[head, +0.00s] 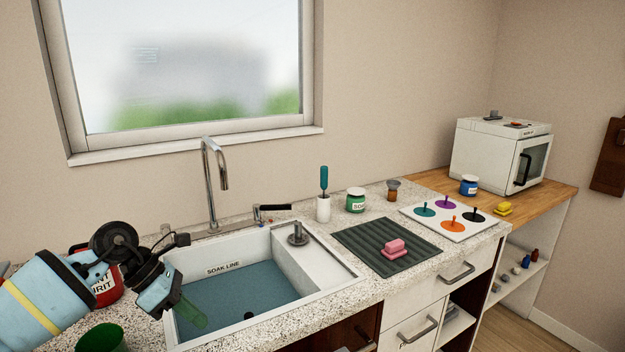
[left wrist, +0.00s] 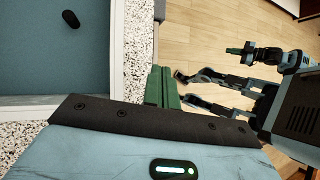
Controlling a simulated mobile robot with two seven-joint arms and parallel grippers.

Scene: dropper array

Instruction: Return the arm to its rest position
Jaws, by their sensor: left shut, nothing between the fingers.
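My left gripper (head: 198,318) hangs over the left part of the sink basin, its green fingers pointing down and to the right over the blue water. In the left wrist view its green fingers (left wrist: 162,88) lie together with nothing between them. My left arm comes in from the left edge, bent above the counter.
The sink (head: 333,278) is in the counter with a tall faucet (head: 211,172) behind it. A red jar (head: 104,287) and a green cup (head: 103,338) stand close to my left arm. A dark ribbed mat (head: 362,232) bears a pink sponge (head: 394,247). A white oven (head: 484,154) stands far right.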

